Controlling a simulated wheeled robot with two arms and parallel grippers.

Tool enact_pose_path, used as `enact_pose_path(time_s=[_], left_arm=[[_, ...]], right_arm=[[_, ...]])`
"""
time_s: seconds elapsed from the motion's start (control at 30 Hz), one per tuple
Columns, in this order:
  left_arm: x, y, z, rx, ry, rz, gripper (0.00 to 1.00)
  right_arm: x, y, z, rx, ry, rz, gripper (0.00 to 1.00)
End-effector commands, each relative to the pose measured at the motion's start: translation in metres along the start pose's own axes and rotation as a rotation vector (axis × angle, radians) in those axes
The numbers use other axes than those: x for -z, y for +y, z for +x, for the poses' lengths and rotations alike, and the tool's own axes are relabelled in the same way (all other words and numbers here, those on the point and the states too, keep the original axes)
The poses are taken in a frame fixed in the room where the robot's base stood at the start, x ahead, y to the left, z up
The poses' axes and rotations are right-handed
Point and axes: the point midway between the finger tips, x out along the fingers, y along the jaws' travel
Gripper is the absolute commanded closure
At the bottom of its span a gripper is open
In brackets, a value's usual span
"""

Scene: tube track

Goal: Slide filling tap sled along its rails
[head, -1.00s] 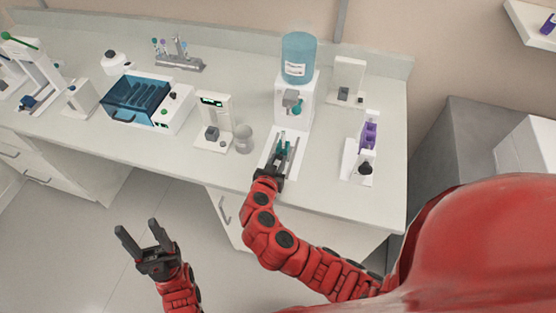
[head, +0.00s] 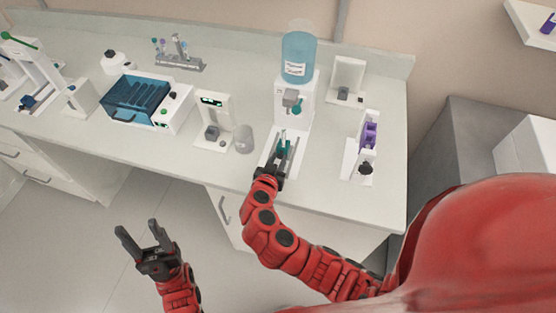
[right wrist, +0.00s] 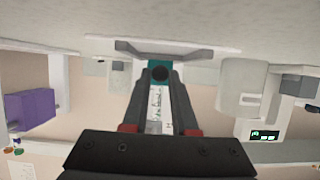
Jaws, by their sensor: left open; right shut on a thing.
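The filling tap stand is a white tower (head: 296,108) with a blue bottle (head: 299,58) on top and a grey tap with a teal knob (head: 297,111). A white base plate (head: 264,160) extends from it toward the front edge of the counter. My right gripper (head: 285,145) is over this plate, shut on a small teal part, which looks like the sled's grip. In the right wrist view the teal part (right wrist: 159,68) shows between the fingertips. The sled and rails are mostly hidden by the gripper. My left gripper (head: 138,237) is open and empty, in front of the counter.
A grey cup (head: 245,139) and a white device with a green display (head: 213,118) stand left of the plate. A white stand with a purple part (head: 369,135) is to the right. A blue-lidded box (head: 137,98) is further left.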

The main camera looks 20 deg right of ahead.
Motion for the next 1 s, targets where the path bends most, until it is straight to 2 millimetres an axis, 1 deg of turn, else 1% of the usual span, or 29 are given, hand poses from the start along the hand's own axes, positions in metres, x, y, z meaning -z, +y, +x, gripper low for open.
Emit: enact_pose_path(time_s=[0.1,0.3,0.43,0.67,0.7,0.77,0.8,0.87,1.0], left_arm=[[-0.002,0.001,-0.01,0.0,0.0,0.0,0.45],[-0.003,0.001,-0.019,0.0,0.0,0.0,0.45],[-0.003,0.001,-0.02,0.0,0.0,0.0,0.45],[-0.003,0.001,-0.019,0.0,0.0,0.0,0.45],[-0.003,0.001,-0.019,0.0,0.0,0.0,0.45],[-0.003,0.001,-0.019,0.0,0.0,0.0,0.45],[-0.003,0.001,-0.019,0.0,0.0,0.0,0.45],[-0.003,0.001,-0.019,0.0,0.0,0.0,0.45],[-0.003,0.001,-0.019,0.0,0.0,0.0,0.45]], right_arm=[[0.002,0.0,0.015,-0.002,0.0,0.004,1.0],[0.013,0.0,0.036,-0.001,0.0,0.004,1.0],[0.016,0.001,0.04,0.001,-0.001,0.0,1.0],[0.017,0.001,0.04,0.001,0.001,0.0,1.0],[0.017,0.001,0.04,0.0,0.002,0.0,0.72],[0.017,0.001,0.04,0.0,0.002,0.0,0.61],[0.017,0.001,0.04,0.0,0.002,0.0,0.54],[0.017,0.001,0.04,0.0,0.001,0.0,0.44],[0.017,0.0,0.04,0.001,0.001,0.0,0.44]])
